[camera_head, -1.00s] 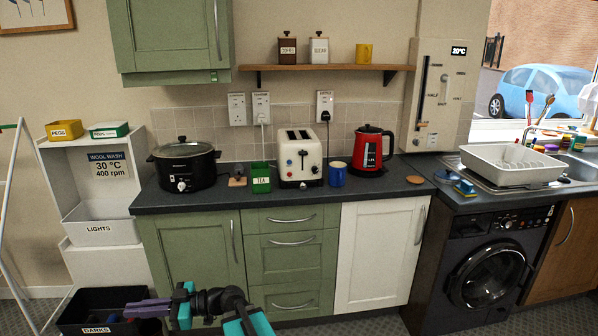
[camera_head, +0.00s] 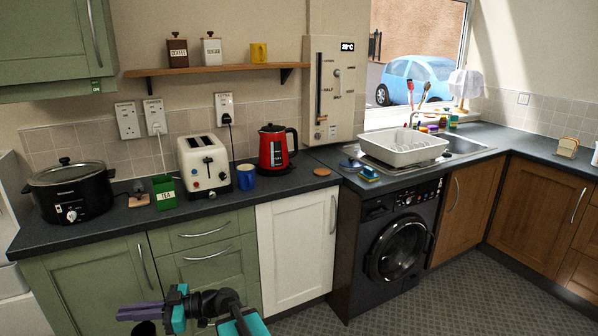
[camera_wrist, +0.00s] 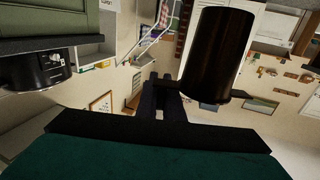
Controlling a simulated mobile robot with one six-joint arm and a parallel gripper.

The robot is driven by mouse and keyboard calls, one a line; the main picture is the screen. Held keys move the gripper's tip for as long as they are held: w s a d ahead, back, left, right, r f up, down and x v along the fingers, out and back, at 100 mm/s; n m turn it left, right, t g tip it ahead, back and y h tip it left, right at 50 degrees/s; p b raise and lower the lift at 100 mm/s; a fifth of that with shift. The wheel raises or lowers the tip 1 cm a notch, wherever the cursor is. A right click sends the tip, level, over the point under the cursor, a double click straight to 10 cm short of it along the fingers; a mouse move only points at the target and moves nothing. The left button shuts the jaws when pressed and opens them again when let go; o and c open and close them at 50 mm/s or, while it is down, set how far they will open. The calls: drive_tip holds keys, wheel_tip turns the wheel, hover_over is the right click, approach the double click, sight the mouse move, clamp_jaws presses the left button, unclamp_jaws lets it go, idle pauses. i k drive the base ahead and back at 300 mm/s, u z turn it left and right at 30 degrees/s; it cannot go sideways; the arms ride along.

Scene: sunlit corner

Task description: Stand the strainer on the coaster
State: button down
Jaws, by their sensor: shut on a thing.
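My gripper (camera_head: 150,312) is low at the front left in the head view, before the green drawers and below the worktop. It is shut on a dark, glossy cylinder (camera_wrist: 217,55), apparently the strainer, which hangs beside the fingers in the wrist view. In the head view only a small dark part of the cylinder (camera_head: 145,328) shows below the fingers. The likely coaster is a flat, round brown disc (camera_head: 322,172) on the worktop, right of the red kettle. It looks bare and is well away from my gripper, up and to the right.
The red kettle (camera_head: 277,148) and blue mug (camera_head: 246,177) stand left of the disc. A blue-and-yellow object (camera_head: 369,173) and white dish rack (camera_head: 404,147) are to its right. The toaster (camera_head: 204,164), green tea box (camera_head: 164,192) and slow cooker (camera_head: 68,191) line the worktop. The floor right of the washing machine is clear.

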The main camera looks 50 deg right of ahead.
sight(323, 171)
drive_tip(key=z, duration=0.7)
drive_tip(key=i, duration=1)
drive_tip(key=z, duration=0.05)
drive_tip(key=k, duration=0.95)
drive_tip(key=u, duration=0.05)
